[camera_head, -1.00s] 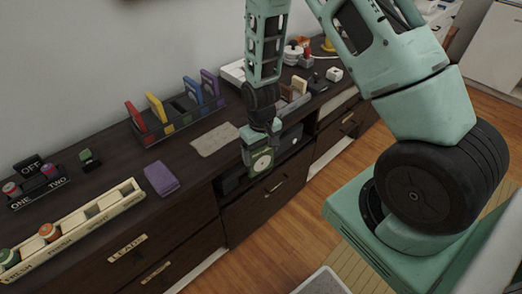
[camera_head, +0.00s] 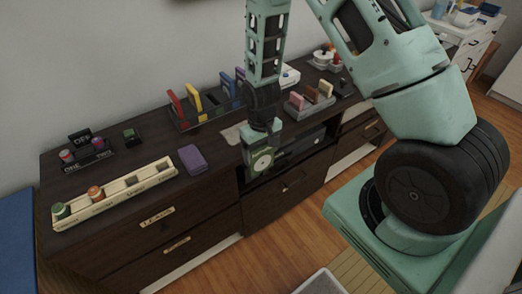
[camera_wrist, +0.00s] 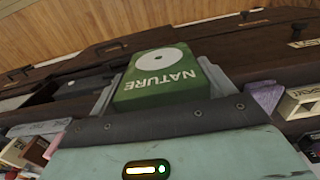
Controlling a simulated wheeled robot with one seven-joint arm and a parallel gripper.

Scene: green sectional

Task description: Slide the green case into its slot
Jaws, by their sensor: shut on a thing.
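The green case (camera_head: 262,161) has a pale disc on its face. It hangs below my gripper (camera_head: 262,138), which is shut on it, in front of the cabinet's front edge. In the wrist view the case (camera_wrist: 158,82) reads "NATURE" and sits between the fingers. The dark rack (camera_head: 197,126) stands behind and to the left, holding a red case (camera_head: 176,102), a yellow case (camera_head: 194,101) and blue and purple ones. A gap shows between yellow and blue. My arm partly hides the rack's right end.
A purple block (camera_head: 193,159) and a cream tray with jars (camera_head: 118,194) lie on the cabinet top at left. A smaller rack with pink and tan pieces (camera_head: 308,100) stands right of my gripper. An open shelf (camera_head: 305,147) lies below the top.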

